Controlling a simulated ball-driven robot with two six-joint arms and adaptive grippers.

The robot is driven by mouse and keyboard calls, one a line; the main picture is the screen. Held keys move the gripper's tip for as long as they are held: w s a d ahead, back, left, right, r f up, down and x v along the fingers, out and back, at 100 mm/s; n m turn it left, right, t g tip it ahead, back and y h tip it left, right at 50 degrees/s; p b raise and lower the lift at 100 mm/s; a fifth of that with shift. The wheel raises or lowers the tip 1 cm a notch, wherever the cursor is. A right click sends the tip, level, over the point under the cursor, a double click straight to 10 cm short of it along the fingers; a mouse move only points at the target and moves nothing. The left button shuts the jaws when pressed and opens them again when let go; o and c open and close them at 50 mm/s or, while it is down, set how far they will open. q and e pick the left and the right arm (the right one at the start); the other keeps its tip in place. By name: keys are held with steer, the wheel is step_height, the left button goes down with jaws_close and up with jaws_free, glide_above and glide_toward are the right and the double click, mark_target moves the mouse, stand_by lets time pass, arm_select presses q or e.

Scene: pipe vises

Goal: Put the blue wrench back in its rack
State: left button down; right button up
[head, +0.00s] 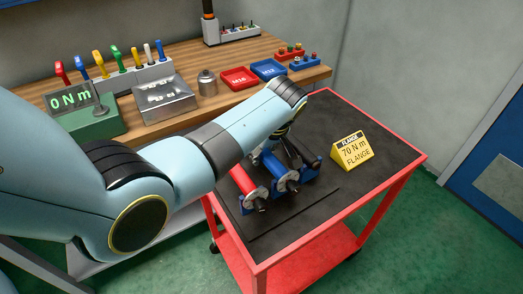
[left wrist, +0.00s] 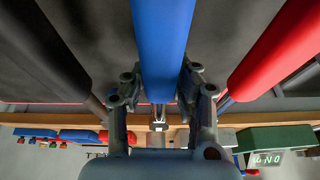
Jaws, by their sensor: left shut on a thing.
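The blue wrench shows in the left wrist view as a thick blue handle (left wrist: 163,40) between my two fingers. My left gripper (left wrist: 160,88) is shut on it. In the head view the blue handle (head: 272,166) lies low over the cart, between a red handle (head: 242,178) and a dark one. My left gripper (head: 272,143) is there at the end of my arm, its fingers mostly hidden. Dark holders with round ends (head: 287,184) stand at the near ends of the handles; I cannot tell whether the blue wrench rests in one. My right gripper is not in view.
Behind, a wooden bench (head: 215,107) carries a green torque display (head: 88,120), coloured tools, a red tray (head: 239,78) and a blue tray (head: 268,69).

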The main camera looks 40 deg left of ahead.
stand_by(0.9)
arm_select(q)
steer(key=c, duration=1)
jaws_free()
steer(key=shift+f, duration=0.1)
steer(key=v, duration=1.2)
